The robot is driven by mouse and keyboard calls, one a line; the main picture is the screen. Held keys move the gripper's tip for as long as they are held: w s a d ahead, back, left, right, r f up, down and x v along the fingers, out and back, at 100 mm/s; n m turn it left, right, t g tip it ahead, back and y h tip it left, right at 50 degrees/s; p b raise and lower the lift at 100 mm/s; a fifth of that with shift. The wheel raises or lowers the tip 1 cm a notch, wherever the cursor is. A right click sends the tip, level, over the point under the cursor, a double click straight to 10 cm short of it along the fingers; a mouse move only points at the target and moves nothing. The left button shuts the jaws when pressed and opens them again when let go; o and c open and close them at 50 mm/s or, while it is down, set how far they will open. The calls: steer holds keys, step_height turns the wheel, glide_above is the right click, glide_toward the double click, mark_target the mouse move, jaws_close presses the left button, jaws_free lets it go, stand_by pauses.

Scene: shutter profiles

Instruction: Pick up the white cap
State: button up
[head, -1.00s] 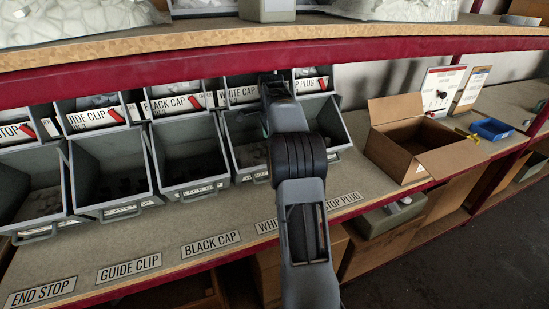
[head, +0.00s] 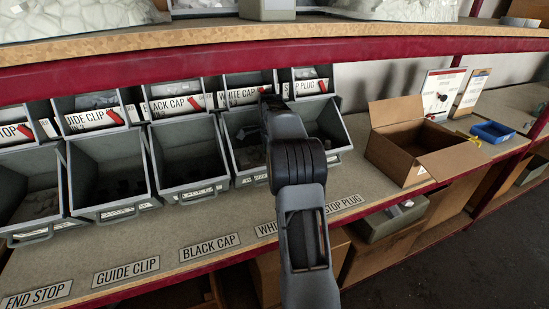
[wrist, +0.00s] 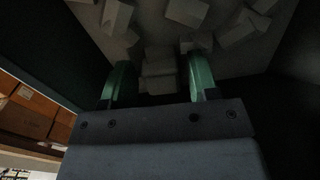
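My gripper (wrist: 160,80) shows in the wrist view with its two green fingers apart, inside a dark bin. A white cap (wrist: 159,68) lies between the fingers, near their tips; I cannot tell whether either finger touches it. Several other white caps (wrist: 187,12) lie loose around it on the bin floor. In the head view my arm reaches into the grey WHITE CAP bin (head: 229,125), hiding much of it. The gripper itself is hidden there.
The BLACK CAP bin (head: 205,188) stands to the left and another grey bin (head: 335,152) to the right. A red shelf beam (head: 420,48) runs above the bins. An open cardboard box (head: 390,152) and a blue tray (head: 493,131) stand farther right.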

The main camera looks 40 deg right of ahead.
steer(key=c, duration=0.7)
